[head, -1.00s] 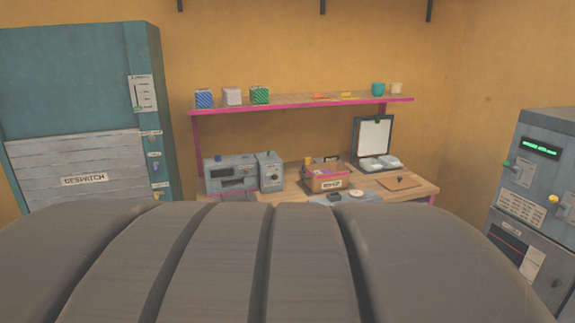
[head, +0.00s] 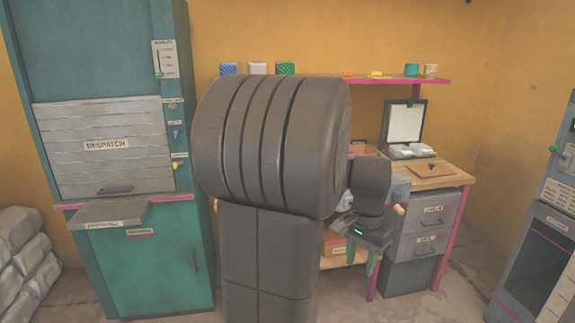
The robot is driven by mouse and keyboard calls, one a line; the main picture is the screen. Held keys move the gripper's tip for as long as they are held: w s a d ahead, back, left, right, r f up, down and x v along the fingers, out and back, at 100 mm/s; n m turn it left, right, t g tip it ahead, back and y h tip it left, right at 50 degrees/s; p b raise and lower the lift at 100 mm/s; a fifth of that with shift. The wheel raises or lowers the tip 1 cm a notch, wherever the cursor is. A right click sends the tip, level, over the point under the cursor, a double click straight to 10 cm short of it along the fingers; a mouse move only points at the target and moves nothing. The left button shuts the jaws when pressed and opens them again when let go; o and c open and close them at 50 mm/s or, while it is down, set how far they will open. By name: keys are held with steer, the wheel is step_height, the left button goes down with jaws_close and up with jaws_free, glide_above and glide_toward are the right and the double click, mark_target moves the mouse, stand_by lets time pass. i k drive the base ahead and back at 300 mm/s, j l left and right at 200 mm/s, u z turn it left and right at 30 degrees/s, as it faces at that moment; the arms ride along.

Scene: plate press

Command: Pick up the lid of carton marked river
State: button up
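My gripper (head: 362,262) hangs low in front of the desk, fingers pointing down. Its two green fingers look apart, with nothing seen between them. An orange-brown carton (head: 333,248) with a pale label sits on the lower shelf, just left of the fingers and partly hidden by my arm. Its label is too small to read. The carton seen earlier on the desk top is hidden behind my arm. A flat brown board with a dark knob (head: 432,170) lies on the desk's right side; I cannot tell whether it is the carton's lid.
The desk (head: 450,181) has grey drawers (head: 424,225) under its right side. An open dark case (head: 404,122) stands at the back. A pink-edged shelf (head: 437,81) holds small boxes and cups. A teal despatch cabinet (head: 160,260) is left, a grey machine (head: 545,250) right.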

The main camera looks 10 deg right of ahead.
mark_target(424, 171)
steer(key=i+l+u, duration=0.25)
steer(key=l, duration=0.15)
steer(key=l+u, duration=0.2)
steer(key=l, duration=0.25)
steer(key=i+l+u, duration=0.25)
steer(key=l, duration=0.2)
steer(key=l+u, duration=0.25)
steer(key=l, duration=0.2)
steer(key=l+u, duration=0.2)
steer(key=l, duration=4)
steer(key=i, duration=0.05)
